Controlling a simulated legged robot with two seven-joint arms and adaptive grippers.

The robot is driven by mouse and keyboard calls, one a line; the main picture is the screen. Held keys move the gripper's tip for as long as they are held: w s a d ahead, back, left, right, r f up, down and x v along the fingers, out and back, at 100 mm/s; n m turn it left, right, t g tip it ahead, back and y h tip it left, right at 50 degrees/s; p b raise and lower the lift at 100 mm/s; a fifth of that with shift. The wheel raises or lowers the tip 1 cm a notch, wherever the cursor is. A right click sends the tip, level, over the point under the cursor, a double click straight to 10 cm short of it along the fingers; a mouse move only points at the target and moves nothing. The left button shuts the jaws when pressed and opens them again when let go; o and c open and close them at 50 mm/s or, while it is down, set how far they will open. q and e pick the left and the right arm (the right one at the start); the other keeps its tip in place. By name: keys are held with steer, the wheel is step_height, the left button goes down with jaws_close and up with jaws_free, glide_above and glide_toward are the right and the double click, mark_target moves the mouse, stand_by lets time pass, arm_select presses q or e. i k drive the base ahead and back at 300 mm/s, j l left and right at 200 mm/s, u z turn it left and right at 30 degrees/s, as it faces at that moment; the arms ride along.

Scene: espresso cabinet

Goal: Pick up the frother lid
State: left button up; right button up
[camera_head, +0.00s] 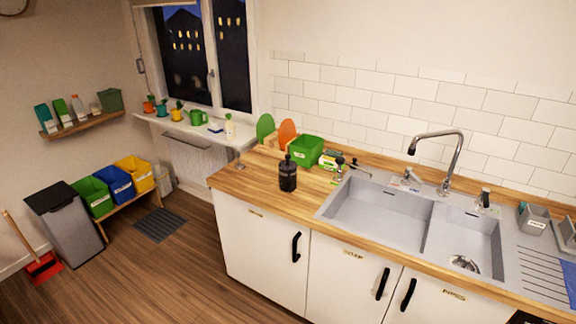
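A dark jar-like vessel (288,178) stands upright on the wooden counter (245,182), left of the sink. It has a dark top with a small knob (287,157), which looks like a lid sitting on it. It may be the frother, but it is too small in the picture to be sure. No separate loose lid can be made out. Neither of my grippers is in view, and nothing of my arms shows.
A green bin (305,150) stands behind the vessel, with green (265,127) and orange (287,132) boards nearby. Small items and a black-handled tool lie to its right. The double sink (380,212) has a tall faucet (447,153). Counter left of the vessel is mostly clear.

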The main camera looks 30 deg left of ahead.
mark_target(287, 164)
steer(key=z, duration=0.3)
steer(key=i+j+z, duration=0.1)
steer(key=j+z, duration=0.25)
steer(key=j, duration=0.4)
steer(key=j+z, duration=0.4)
steer(key=j, duration=0.35)
